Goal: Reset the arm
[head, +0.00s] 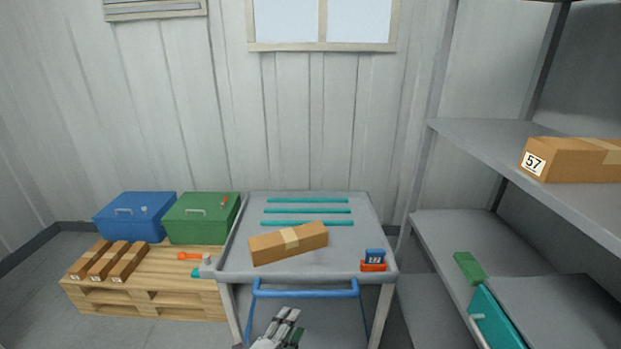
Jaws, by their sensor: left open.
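My left gripper (286,322) shows at the bottom centre of the head view, in front of the cart and below its blue handle. Its fingers are open and I see nothing between them. The rest of the left arm is mostly outside the view. My right gripper is not in view. A long brown cardboard box (270,247) with a tape band lies slightly askew on the grey cart top (340,262), apart from the gripper.
The cart's blue handle (305,293) is near the gripper. A small orange and blue device (374,260) sits at the cart's right corner. A pallet (170,283) with bins and boxes stands left. Grey shelves (480,150) stand right, holding box 57 (562,160).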

